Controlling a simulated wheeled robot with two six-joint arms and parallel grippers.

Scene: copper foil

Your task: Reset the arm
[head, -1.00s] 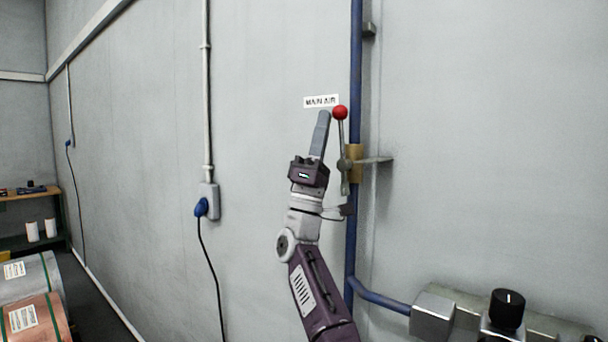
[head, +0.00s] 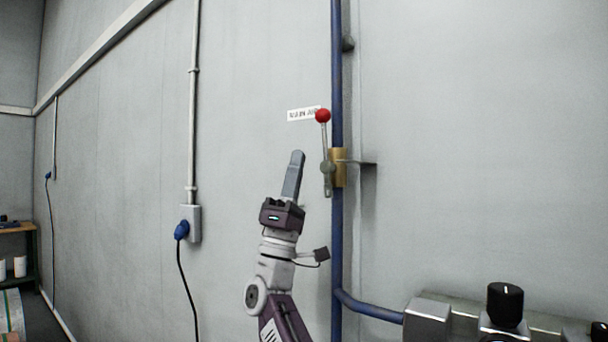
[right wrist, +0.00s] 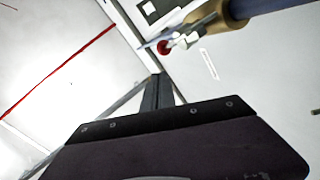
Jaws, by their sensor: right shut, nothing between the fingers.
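My right arm reaches up in the middle of the head view. Its gripper (head: 296,158) is shut and empty, with the fingers pointing up, left of and below the red knob (head: 322,116) of the valve lever (head: 325,150). The gripper appears apart from the lever. The lever stands upright at the brass valve (head: 339,168) on a blue pipe (head: 337,60). In the right wrist view the shut fingers (right wrist: 158,80) point toward the red knob (right wrist: 165,47) and the brass valve (right wrist: 228,14). My left gripper is not in view.
A "MAIN AIR" label (head: 302,114) is on the grey wall behind the knob. A blue plug (head: 181,230) sits in a wall socket box (head: 193,222) at left. A metal block (head: 428,320) and a black knob (head: 505,303) stand at lower right. A shelf (head: 20,228) is at far left.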

